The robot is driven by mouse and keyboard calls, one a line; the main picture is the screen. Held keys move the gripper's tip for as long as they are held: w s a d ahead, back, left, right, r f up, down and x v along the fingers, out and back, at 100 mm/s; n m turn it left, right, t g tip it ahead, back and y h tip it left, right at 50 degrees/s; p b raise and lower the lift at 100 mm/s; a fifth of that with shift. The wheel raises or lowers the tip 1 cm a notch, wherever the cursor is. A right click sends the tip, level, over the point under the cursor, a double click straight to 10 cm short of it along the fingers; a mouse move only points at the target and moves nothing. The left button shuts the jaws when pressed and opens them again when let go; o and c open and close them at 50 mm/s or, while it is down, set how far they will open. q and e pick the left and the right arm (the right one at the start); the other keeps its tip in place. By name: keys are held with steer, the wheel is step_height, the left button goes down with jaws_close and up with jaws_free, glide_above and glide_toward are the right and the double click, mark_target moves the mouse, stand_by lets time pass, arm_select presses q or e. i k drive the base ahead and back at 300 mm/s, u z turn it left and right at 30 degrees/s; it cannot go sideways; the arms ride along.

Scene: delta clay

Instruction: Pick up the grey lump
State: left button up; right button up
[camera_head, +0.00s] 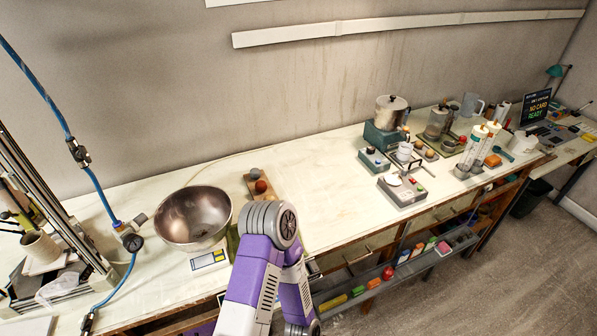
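A small grey lump (255,172) sits at the far end of a small wooden board (249,183) on the long pale worktop. A brown-orange lump (261,186) lies just in front of it on the same board. One of my purple and grey arms rises from the bottom middle, with its round grey joint close in front of the board in the picture. I cannot tell which arm it is. Neither gripper can be made out. The near part of the board is partly hidden by my arm.
A large steel bowl (193,217) stands left of the board on a scale (209,259). A blue hose and gauge (132,241) are further left. The worktop (318,190) right of the board is clear up to a grey device (402,189). A steel pot (391,111) stands behind.

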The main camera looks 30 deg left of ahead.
mark_target(255, 174)
steer(key=z, duration=0.9)
steer(key=i, duration=1.85)
steer(key=u, duration=4)
